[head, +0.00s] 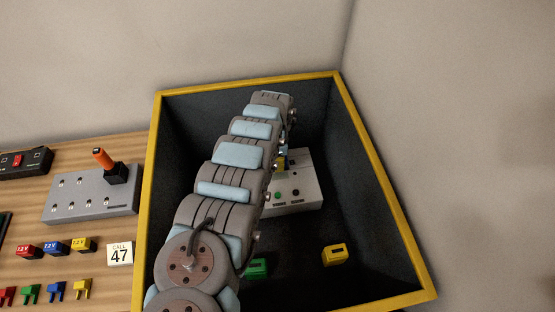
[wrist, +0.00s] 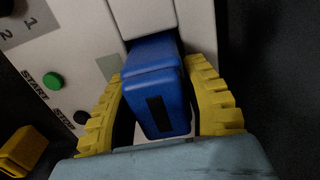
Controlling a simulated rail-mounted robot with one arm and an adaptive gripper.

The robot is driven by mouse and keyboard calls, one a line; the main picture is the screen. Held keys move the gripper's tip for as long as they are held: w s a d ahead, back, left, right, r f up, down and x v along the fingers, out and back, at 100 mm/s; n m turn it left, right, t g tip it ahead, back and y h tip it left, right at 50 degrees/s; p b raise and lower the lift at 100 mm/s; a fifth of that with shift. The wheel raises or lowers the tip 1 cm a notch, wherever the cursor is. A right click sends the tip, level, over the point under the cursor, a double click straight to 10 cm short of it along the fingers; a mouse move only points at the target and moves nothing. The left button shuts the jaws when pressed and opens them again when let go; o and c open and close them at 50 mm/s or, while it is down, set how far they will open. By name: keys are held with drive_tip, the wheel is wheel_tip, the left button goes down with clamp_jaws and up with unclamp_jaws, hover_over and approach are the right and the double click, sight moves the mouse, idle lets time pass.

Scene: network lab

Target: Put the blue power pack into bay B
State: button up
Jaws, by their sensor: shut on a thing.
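My gripper (wrist: 158,70) has its yellow ridged fingers closed on both sides of a blue power pack (wrist: 155,92), a blue block with a dark rectangle on its near face. The pack's far end meets a pale part of the white device (wrist: 70,50); I cannot tell whether it is inside a bay or only against it. No bay letter is readable. In the head view the white device (head: 306,183) stands on the floor of a deep dark box, and my arm hides most of the gripper and the pack.
The box has a yellow rim (head: 245,82). A green block (head: 257,268) and a yellow block (head: 334,254) lie on its floor.

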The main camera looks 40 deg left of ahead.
drive_tip(key=o, duration=1.2)
drive_tip(key=shift+o, duration=0.2)
drive_tip(key=shift+r, duration=0.15)
drive_tip(key=shift+a+r, duration=0.1)
drive_tip(key=shift+r, duration=5.8)
